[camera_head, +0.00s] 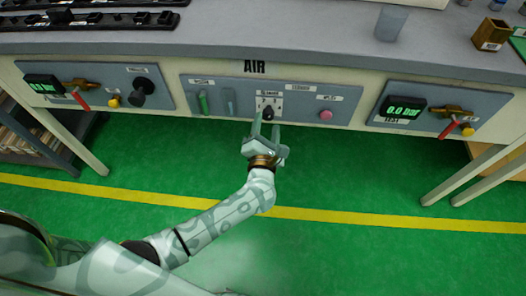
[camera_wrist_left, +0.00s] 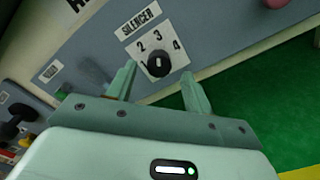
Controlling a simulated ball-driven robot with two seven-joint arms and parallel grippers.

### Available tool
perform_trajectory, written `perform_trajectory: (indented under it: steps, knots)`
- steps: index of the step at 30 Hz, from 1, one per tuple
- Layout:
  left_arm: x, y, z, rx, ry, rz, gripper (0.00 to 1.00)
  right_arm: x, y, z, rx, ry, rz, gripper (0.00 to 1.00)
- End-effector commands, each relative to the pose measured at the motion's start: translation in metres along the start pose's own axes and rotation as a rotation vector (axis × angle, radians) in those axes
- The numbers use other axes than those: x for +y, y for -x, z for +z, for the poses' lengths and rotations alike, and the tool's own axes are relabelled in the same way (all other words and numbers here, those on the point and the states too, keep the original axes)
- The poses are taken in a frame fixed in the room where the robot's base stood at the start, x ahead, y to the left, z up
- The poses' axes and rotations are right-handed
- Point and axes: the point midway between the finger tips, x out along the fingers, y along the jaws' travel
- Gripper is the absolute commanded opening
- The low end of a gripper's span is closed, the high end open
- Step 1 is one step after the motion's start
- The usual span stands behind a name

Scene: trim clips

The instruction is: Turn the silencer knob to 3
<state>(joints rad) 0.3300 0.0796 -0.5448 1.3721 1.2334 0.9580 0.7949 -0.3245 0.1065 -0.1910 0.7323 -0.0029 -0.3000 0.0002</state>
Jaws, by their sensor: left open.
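The silencer knob (camera_head: 268,112) is a small black knob on a white dial plate under the AIR sign, in the middle grey panel. In the left wrist view the knob (camera_wrist_left: 158,64) sits on the plate labelled SILENCER, with 2, 3 and 4 readable around it. A short white mark shows on its face; which number it points at I cannot tell for sure. My left gripper (camera_head: 266,126) is open in front of the knob, its fingers pointing at the panel. In the wrist view its fingertips are spread to either side of the knob, with no clear contact. My right gripper is out of view.
Side panels carry gauges (camera_head: 403,108), red-handled valves and a black knob (camera_head: 147,86). The bench top (camera_head: 270,35) overhangs the panels. The green floor in front is clear.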

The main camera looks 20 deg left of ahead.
Motion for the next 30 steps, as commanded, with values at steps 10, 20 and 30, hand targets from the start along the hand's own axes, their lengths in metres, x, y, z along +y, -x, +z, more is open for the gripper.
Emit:
perform_trajectory:
  steps: [10,20,30]
  knots:
    - [0.002,0.094,0.003,0.0,0.0,-0.002,0.52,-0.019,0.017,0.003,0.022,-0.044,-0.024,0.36]
    - [0.0,0.137,0.001,0.0,0.001,-0.001,0.52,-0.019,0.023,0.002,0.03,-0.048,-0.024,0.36]
    - [0.0,0.138,0.0,0.0,0.0,-0.001,0.52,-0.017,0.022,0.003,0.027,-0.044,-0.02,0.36]
